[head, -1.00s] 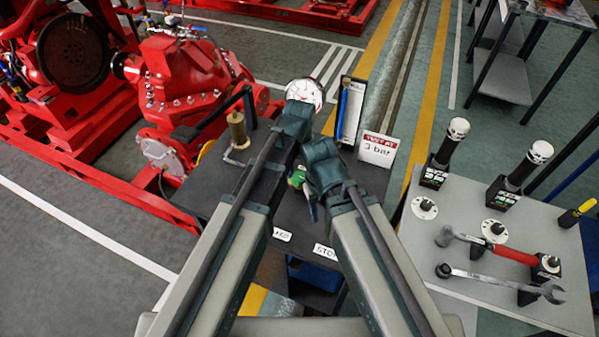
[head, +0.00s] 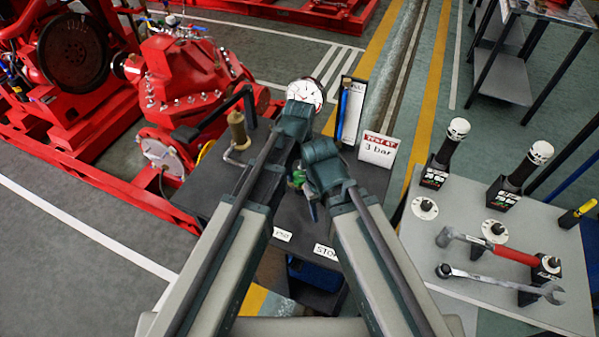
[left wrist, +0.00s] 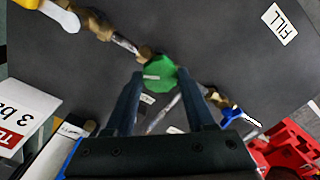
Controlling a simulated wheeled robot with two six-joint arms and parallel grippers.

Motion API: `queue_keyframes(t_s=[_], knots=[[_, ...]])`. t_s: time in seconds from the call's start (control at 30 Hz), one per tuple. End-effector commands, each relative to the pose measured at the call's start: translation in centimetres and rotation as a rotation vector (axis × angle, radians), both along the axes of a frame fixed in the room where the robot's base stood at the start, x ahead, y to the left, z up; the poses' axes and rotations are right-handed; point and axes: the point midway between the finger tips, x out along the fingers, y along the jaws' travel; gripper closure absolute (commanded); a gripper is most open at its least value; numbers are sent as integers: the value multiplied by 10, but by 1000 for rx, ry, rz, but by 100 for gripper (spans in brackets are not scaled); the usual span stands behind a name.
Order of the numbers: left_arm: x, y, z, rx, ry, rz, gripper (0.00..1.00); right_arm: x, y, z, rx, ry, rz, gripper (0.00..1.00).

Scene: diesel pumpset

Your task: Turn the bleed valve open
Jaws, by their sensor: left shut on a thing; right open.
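A round green knob (left wrist: 159,73), which I take to be the bleed valve's, sits on brass pipework above the dark bench top in the left wrist view. My left gripper (left wrist: 160,80) is shut on it, one finger at each side. In the head view part of the green knob (head: 298,178) shows between my two arms. There my left gripper (head: 295,120) is the higher one, and its fingertips are hidden. My right gripper (head: 324,165) is just to the right and lower, open and apparently empty; its fingertips are largely hidden.
A round gauge (head: 305,91) stands just beyond my left gripper. A blue handle (left wrist: 234,116) lies close beside my left fingers. A grey tool table (head: 430,235) is at right.

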Motion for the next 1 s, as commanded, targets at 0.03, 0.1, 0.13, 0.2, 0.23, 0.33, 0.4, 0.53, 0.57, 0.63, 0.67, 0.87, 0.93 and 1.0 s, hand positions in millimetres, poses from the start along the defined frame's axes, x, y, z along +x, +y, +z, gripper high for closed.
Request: queue_keyframes(t_s=[0.03, 0.1, 0.13, 0.2, 0.23, 0.33, 0.4, 0.53, 0.57, 0.63, 0.67, 0.87, 0.93, 1.0], knots=[[0, 0, 0, 0, 0, 6, 100, 0, 0, 0, 0, 0, 0, 50], [0, 0, 0, 0, 0, 12, 100, 0, 0, 0, 0, 0, 0, 50], [0, 0, 0, 0, 0, 13, 100, 0, 0, 0, 0, 0, 0, 50], [0, 0, 0, 0, 0, 16, 100, 0, 0, 0, 0, 0, 0, 50], [0, 0, 0, 0, 0, 16, 100, 0, 0, 0, 0, 0, 0, 50], [0, 0, 0, 0, 0, 16, 100, 0, 0, 0, 0, 0, 0, 50], [0, 0, 0, 0, 0, 15, 100, 0, 0, 0, 0, 0, 0, 50], [0, 0, 0, 0, 0, 15, 40, 0, 0, 0, 0, 0, 0, 50], [0, 0, 0, 0, 0, 15, 34, 0, 0, 0, 0, 0, 0, 50], [0, 0, 0, 0, 0, 14, 22, 0, 0, 0, 0, 0, 0, 50], [0, 0, 0, 0, 0, 14, 16, 0, 0, 0, 0, 0, 0, 50], [0, 0, 0, 0, 0, 14, 15, 0, 0, 0, 0, 0, 0, 50], [0, 0, 0, 0, 0, 14, 15, 0, 0, 0, 0, 0, 0, 50], [0, 0, 1, 0, 0, 14, 15, 0, 0, 1, 0, 0, 0, 50]])
